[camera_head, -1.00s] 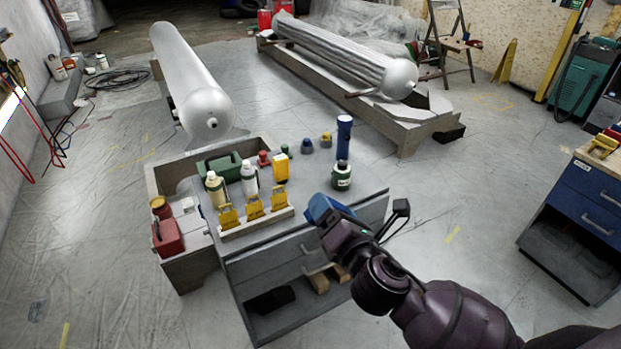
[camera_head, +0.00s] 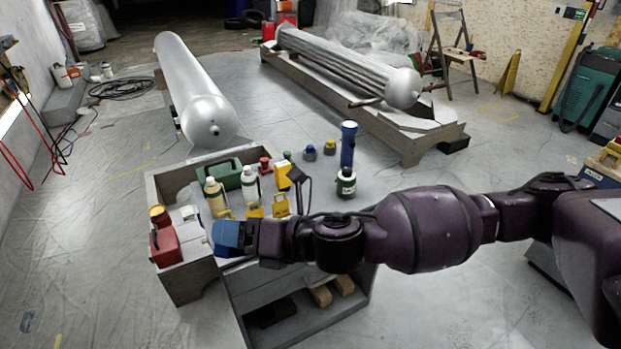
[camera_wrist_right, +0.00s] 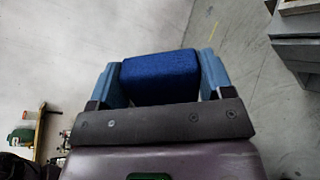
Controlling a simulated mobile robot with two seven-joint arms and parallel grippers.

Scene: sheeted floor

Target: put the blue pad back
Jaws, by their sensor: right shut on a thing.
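My right gripper (camera_head: 230,236) is shut on the blue pad (camera_head: 226,233), and its arm reaches across from the right. In the head view the pad appears over the front left corner of the grey workbench (camera_head: 383,187), left of the yellow clips. The right wrist view shows the deep-blue fabric pad (camera_wrist_right: 160,78) between two lighter blue fingers of the gripper (camera_wrist_right: 162,72), with floor behind it. The height of the pad above the surface is hard to tell. My left gripper is not in view.
Beside the pad stand a cream bottle (camera_head: 215,197), a white bottle (camera_head: 250,184) and a red box (camera_head: 165,246). A green case (camera_head: 222,173) lies behind. A blue cylinder (camera_head: 348,145) stands above a dark green jar (camera_head: 346,183). My arm hides much of the bench front.

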